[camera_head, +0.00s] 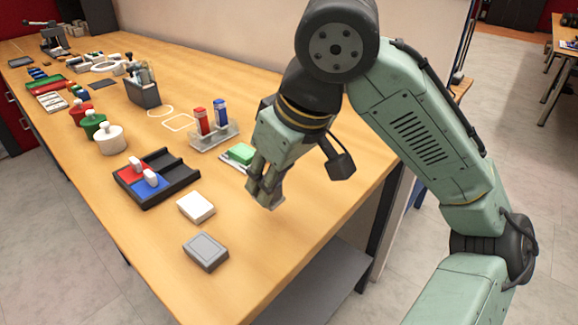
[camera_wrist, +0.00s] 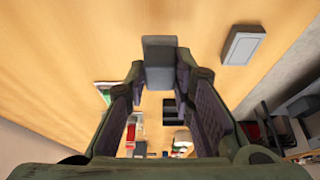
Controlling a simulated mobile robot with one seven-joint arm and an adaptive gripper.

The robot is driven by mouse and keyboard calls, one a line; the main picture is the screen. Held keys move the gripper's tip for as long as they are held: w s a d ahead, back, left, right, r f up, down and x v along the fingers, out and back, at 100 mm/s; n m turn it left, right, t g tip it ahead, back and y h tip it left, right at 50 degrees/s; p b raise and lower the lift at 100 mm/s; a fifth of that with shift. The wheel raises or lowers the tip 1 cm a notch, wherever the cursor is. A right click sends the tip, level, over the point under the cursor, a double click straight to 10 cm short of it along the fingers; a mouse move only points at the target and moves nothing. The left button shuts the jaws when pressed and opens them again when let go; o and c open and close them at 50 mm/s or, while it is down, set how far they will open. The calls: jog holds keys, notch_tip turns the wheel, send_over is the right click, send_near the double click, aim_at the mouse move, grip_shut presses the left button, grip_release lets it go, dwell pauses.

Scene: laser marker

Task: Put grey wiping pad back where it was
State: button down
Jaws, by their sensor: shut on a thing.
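My gripper (camera_head: 268,186) is shut on the grey wiping pad (camera_wrist: 160,64), which sits between the fingertips in the wrist view. In the head view only a small light-grey part of it shows below the fingers, over the bare right side of the table; I cannot tell how far above. A black tray (camera_head: 176,167) lies left of my gripper, with a red pad (camera_head: 131,172) and a blue pad (camera_head: 150,184) with white grips in it, and bare slots at its far right side.
A grey box (camera_head: 205,251), also in the wrist view (camera_wrist: 242,45), and a white block (camera_head: 196,207) lie near the front. A clear rack (camera_head: 214,136) holds red and blue bottles. White outlines (camera_head: 179,122) mark the table.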

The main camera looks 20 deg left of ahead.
jog(key=w, duration=0.3)
jog(key=w+p, duration=0.1)
jog(key=w, duration=0.2)
jog(key=w+a+f, duration=0.1)
jog(key=w, duration=0.3)
jog(key=shift+w, duration=0.1)
jog(key=f, duration=0.1)
jog(key=w+f, duration=0.1)
jog(key=f, duration=0.1)
jog(key=shift+p, duration=0.35)
jog(key=shift+f, duration=0.3)
jog(key=shift+s+f, duration=0.1)
jog(key=shift+f, duration=0.1)
jog(key=c, duration=1.4)
grip_release()
jog(key=shift+o, duration=0.2)
jog(key=shift+r, duration=0.1)
jog(key=v, duration=1.2)
